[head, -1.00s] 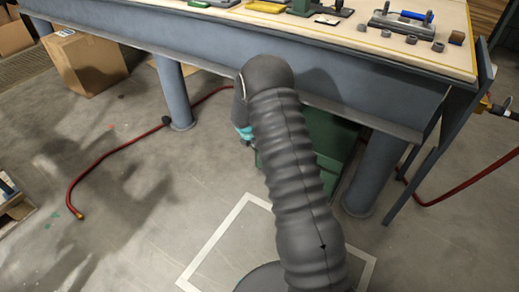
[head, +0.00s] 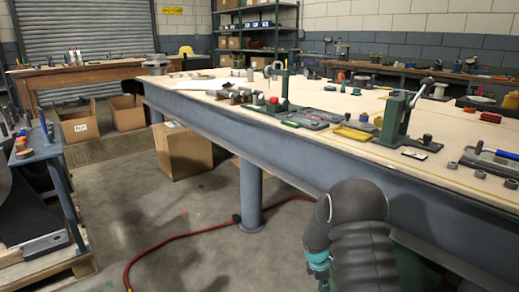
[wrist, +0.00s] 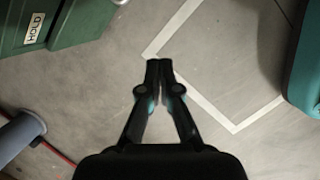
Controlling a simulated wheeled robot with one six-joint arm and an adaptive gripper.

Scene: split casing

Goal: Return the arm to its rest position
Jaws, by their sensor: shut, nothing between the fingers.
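My gripper (wrist: 159,66) shows in the wrist view with its two fingertips together and nothing between them. It hangs over bare grey floor, near a white line painted on the floor (wrist: 190,100). In the head view my dark ribbed arm is at the lower right, in front of the workbench (head: 330,165). My gripper itself is hidden in the head view.
A green cabinet (wrist: 75,25) marked HOLD stands at upper left in the wrist view. The bench holds green presses (head: 395,118) and loose parts. A cardboard box (head: 183,152) and a red hose (head: 175,243) lie on the floor.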

